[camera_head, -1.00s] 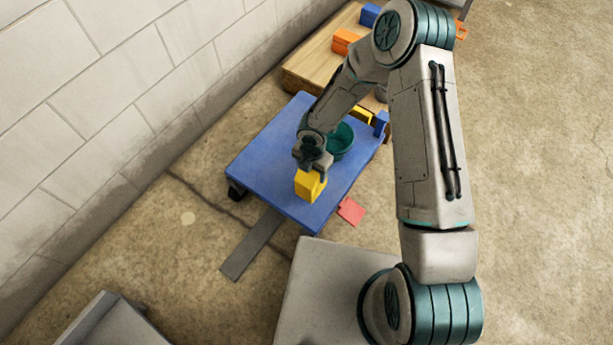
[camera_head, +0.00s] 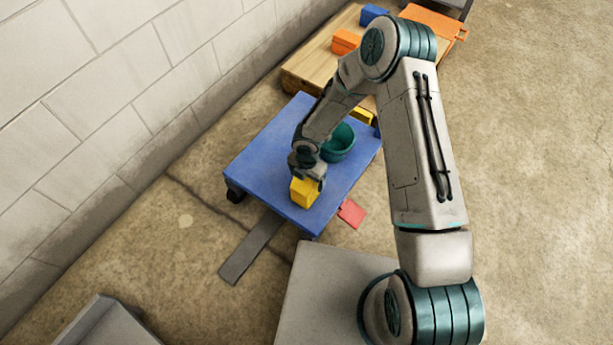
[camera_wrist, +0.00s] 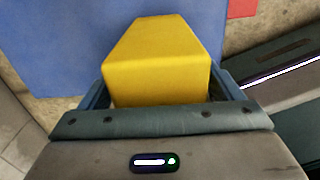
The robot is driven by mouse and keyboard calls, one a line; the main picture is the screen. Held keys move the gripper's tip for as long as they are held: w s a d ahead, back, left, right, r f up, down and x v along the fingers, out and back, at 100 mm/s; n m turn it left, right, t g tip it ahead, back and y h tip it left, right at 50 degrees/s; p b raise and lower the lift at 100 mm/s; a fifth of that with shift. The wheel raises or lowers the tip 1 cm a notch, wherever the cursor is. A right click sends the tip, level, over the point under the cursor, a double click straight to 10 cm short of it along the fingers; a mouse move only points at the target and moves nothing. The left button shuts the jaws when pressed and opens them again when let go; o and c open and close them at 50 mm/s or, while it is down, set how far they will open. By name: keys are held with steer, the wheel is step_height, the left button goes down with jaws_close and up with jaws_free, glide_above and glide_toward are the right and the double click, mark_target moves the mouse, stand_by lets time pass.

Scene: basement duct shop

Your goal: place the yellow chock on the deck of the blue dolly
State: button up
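The blue dolly (camera_head: 258,166) stands on the concrete floor beside the block wall. Its blue deck (camera_wrist: 70,45) also fills much of the wrist view. The yellow chock (camera_head: 304,193) is at my gripper (camera_head: 307,175), over the near part of the deck. In the wrist view the yellow chock (camera_wrist: 160,58) sits between my two fingers (camera_wrist: 158,95), which flank it closely on both sides. My gripper is shut on it. I cannot tell whether the chock's underside touches the deck.
A teal bowl (camera_head: 339,143) stands on the deck just behind my gripper. A wooden pallet (camera_head: 318,67) with orange (camera_head: 345,41) and blue (camera_head: 374,14) blocks lies beyond the dolly. A red piece (camera_head: 351,213) and a dark grey strip (camera_head: 248,250) lie on the floor nearby. The deck's left part is clear.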

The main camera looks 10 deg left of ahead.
step_height(320, 180, up, 12)
steer(key=p, duration=0.5)
steer(key=shift+r, duration=0.2)
steer(key=shift+w+d+r, duration=0.15)
steer(key=d+r+m+t+h, duration=0.1)
steer(key=d+r+m+h, duration=0.2)
steer(key=d+r+m, duration=1.35)
steer(key=s+d+r+m+y, duration=0.1)
steer(key=s+d+r+m, duration=0.3)
steer(key=s+r+m, duration=0.3)
steer(key=s+d+r+m+y, duration=0.2)
steer(key=s+d+r+m, duration=0.3)
steer(key=s+r+m, duration=0.2)
steer(key=shift+d+r+m, duration=0.15)
steer(key=shift+r+m, duration=0.2)
steer(key=shift+r, duration=0.25)
steer(key=shift+w, duration=0.1)
